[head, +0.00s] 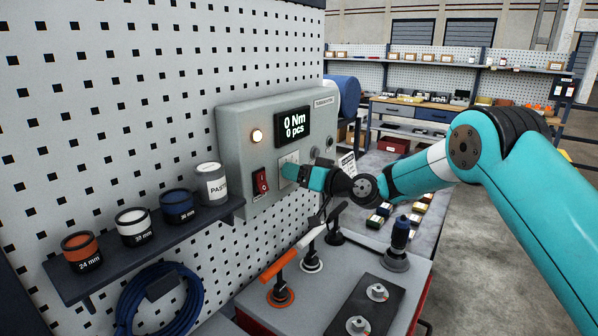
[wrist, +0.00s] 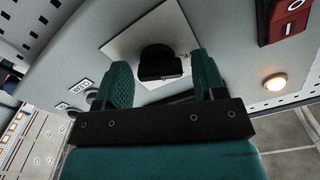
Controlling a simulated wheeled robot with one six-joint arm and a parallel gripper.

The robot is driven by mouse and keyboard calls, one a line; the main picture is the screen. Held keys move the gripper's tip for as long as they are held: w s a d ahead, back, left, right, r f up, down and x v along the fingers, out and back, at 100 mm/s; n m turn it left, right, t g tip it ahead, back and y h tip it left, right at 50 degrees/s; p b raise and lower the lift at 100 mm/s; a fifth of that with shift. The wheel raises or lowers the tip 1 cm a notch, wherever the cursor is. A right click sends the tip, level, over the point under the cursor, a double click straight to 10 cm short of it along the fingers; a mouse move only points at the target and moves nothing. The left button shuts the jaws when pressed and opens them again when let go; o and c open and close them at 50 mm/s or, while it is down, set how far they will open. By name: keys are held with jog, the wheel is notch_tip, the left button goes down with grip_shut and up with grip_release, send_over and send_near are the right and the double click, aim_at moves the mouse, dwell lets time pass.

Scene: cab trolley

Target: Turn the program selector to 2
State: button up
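The program selector is a black knob (wrist: 160,62) on a pale square plate (wrist: 125,45) in the wrist view. In the head view the plate (head: 289,157) shows only in part on the grey control box (head: 234,150), and my gripper hides the knob. My gripper (head: 288,172) is at the plate, with its teal fingers one on each side of the knob. In the wrist view a gap shows between each finger and the knob, so it is open around it. I cannot read which number the knob points to.
A red rocker switch (head: 261,182) and a lit lamp (head: 257,136) sit left of the selector. The display (head: 293,127) reads 0 Nm, 0 pcs. Below stand an orange-handled tool (head: 280,266) and other tools on a trolley top. A shelf (head: 150,252) with several cans is at left.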

jog(key=c, duration=0.7)
jog(key=shift+f+m+b, duration=0.1)
jog(key=shift+m+b, duration=0.25)
jog(key=shift+m, duration=0.05)
jog(key=shift+w+d+m+b, duration=0.1)
jog(key=shift+m+b, duration=0.2)
jog(key=shift+m, duration=3.9)
jog(key=shift+w+d+m+b, duration=0.1)
jog(key=shift+m+b, duration=0.15)
jog(key=shift+m, duration=3.95)
jog(key=o, duration=0.9)
jog(key=shift+s, duration=0.1)
